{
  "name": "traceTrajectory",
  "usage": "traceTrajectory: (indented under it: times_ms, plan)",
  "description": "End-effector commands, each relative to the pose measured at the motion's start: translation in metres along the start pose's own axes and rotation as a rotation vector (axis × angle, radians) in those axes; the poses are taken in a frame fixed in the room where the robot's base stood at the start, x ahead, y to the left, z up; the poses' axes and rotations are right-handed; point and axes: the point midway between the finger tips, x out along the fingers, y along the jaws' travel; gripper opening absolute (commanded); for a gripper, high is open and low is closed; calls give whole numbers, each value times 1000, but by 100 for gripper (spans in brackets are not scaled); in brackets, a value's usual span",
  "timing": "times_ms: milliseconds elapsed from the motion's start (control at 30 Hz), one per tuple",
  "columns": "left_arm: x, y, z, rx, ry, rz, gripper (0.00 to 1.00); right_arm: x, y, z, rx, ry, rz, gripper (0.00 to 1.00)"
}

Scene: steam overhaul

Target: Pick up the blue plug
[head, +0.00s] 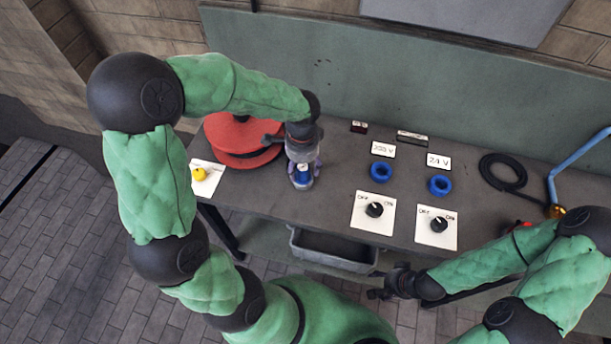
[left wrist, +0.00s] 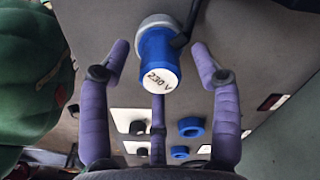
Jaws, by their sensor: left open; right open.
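The blue plug (head: 302,178) stands on the bench in front of the red reel, right below my left gripper. In the left wrist view the blue plug (left wrist: 158,62) shows a white end face marked 230 V, a grey collar and a dark cable at its side. My left gripper (head: 303,170) is open, with its purple fingers spread around the plug. In the left wrist view the fingers of my left gripper (left wrist: 160,60) stand apart from the plug on both sides. My right gripper (head: 376,294) is open and empty, low in front of the bench.
Two blue sockets (head: 381,172) (head: 440,185) sit on the bench under voltage labels, with white switch plates (head: 373,215) (head: 436,228) before them. A red reel (head: 240,140) stands at the left, beside a yellow button (head: 199,174). A black cable coil (head: 502,172) lies at the right. A grey bin (head: 335,248) is below the bench.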

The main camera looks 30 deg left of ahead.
Motion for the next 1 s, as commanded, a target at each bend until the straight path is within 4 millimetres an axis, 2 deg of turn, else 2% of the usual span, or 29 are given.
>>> traceTrajectory:
  times_ms: [33, 100, 400, 467, 633, 1000]
  plan:
    - [10, 0, 2, 0, 0, 0, 64, 9, 3, 0, 0, 0, 0, 62]
    - [14, 1, 4, 0, -1, 1, 64, 12, 4, 0, 0, 0, 0, 62]
    - [15, 1, 5, 1, 0, 0, 64, 12, 4, 0, 0, 0, 0, 62]
    - [15, 1, 5, 1, 0, 0, 49, 12, 4, 0, 0, 0, 0, 62]
    - [15, 1, 5, 1, 0, 0, 1, 12, 4, 0, 0, 0, 0, 62]
    - [14, 1, 4, 1, 0, 0, 0, 12, 4, 0, 0, 0, 0, 62]
